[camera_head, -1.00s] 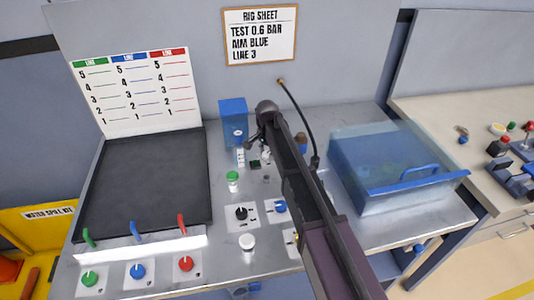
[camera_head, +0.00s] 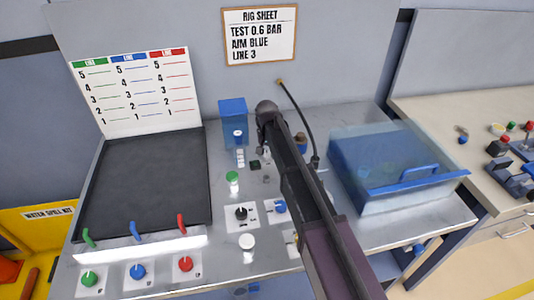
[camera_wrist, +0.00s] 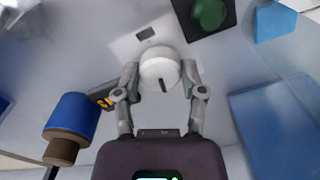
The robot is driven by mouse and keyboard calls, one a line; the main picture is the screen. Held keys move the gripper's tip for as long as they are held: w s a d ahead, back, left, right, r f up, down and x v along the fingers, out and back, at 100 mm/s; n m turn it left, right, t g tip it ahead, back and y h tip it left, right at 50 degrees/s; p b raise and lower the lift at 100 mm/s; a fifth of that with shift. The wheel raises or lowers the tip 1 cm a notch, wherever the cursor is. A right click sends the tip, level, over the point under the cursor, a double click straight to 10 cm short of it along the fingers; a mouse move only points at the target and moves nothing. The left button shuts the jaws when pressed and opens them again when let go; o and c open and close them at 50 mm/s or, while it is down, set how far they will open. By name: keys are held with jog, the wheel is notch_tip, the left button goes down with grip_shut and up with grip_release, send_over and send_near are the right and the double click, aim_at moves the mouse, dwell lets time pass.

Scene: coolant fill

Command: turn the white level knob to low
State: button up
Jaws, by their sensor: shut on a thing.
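The white level knob (camera_wrist: 158,66) sits between the two fingers of my gripper (camera_wrist: 161,76) in the wrist view. The fingers close on it from both sides. A dark pointer mark on the knob's face points toward the bottom of the wrist picture. A pale plate with a dark patch (camera_wrist: 146,33) lies beside the knob; no scale can be read on it. In the head view my arm covers most of the knob and my fingertips.
A green button on a black base (camera_wrist: 208,13) is close to the knob. A blue-and-brown cylinder (camera_wrist: 70,128) stands to the left in the wrist view.

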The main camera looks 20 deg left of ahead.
jog(key=shift+s+d+n, duration=0.1)
jog(key=shift+s+n, duration=0.05)
jog(key=shift+n, duration=0.35)
jog(key=o, duration=1.1)
jog(key=shift+o, duration=0.2)
jog(key=shift+m, duration=0.3)
